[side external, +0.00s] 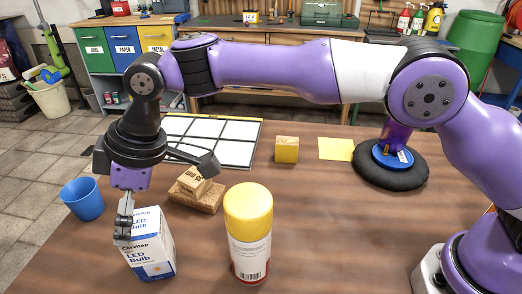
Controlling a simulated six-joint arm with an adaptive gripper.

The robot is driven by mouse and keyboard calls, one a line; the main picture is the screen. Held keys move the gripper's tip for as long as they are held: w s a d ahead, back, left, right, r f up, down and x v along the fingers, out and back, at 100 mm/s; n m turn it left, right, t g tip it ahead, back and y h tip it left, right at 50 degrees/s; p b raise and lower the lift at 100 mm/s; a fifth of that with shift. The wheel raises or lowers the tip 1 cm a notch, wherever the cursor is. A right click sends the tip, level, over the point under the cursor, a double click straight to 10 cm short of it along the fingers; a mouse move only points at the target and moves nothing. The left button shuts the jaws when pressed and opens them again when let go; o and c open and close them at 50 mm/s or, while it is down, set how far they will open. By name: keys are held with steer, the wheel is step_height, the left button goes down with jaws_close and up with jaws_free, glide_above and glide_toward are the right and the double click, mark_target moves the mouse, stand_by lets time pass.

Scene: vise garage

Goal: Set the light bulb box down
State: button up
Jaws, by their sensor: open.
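The light bulb box (153,247) is white and blue with "LED Bulb" lettering. It stands upright, looking level with the table surface (330,230), at the front left. My gripper (125,222) points down at the box's left upper part. The gripper is open, and one finger shows in front of the box's left edge. The other finger is hidden, so I cannot tell whether the fingers touch the box.
A yellow-capped spray can (249,240) stands just right of the box. A blue cup (83,199) is to the left. A small wooden block (193,182) rests on a cork-like block (207,199) behind. A yellow block (286,150) stands farther back. The table's right middle is clear.

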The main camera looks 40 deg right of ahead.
step_height(320, 180, up, 3)
steer(key=d+r+m+t+h, duration=0.15)
steer(key=d+m, duration=0.35)
steer(key=d, duration=0.8)
steer(key=d+r+m+t+h, duration=0.1)
steer(key=d+r+m, duration=0.25)
steer(key=d, duration=0.95)
steer(key=s+d+f+m+h, duration=0.1)
steer(key=s+d+m, duration=0.1)
steer(key=s+d, duration=0.3)
steer(key=s+d+f+m+t, duration=0.1)
steer(key=s+d+m, duration=0.2)
steer(key=s, duration=0.7)
steer(key=shift+d+f+h, duration=0.35)
steer(key=shift+d+f, duration=0.05)
steer(key=shift+d, duration=0.6)
steer(key=shift+s, duration=0.1)
